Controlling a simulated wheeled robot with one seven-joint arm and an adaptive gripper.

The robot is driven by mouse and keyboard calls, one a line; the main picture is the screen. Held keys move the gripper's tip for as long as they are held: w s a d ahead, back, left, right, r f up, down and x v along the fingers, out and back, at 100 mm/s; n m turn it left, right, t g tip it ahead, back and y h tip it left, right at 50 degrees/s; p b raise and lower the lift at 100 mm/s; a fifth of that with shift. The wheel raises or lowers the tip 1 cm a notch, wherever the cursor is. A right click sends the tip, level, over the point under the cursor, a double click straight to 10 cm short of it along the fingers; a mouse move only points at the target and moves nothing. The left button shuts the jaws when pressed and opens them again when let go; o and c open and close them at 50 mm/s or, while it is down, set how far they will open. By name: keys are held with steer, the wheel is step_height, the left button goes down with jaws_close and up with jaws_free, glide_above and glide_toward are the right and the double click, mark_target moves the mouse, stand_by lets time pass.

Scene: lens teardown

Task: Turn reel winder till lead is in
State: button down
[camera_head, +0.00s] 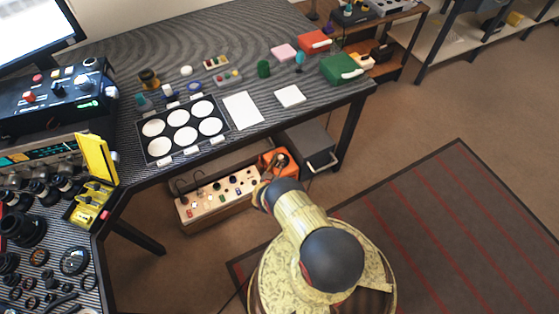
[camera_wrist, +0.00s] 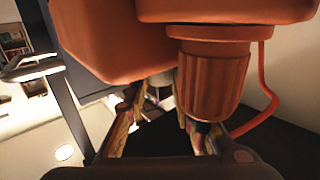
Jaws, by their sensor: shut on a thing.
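The orange reel (camera_head: 284,155) sits at the right end of the low box under the workbench. In the wrist view its orange housing (camera_wrist: 115,45) and a ribbed orange grip (camera_wrist: 210,85) fill the upper part. An orange lead (camera_wrist: 270,90) hangs in a loop at the right, outside the housing. My gripper (camera_wrist: 162,118) is at the reel, its fingers just below the housing and grip. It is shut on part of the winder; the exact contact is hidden. In the head view my arm covers the front of the reel.
A wooden box with a panel of knobs (camera_head: 216,199) stands left of the reel. A grey drawer unit (camera_head: 308,146) with a handle stands close at the right. The workbench (camera_head: 255,35) overhangs behind. Open floor and a striped rug (camera_head: 440,220) lie to the right.

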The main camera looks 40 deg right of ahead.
steer(key=c, duration=1.5)
jaws_free()
steer(key=v, duration=1.2)
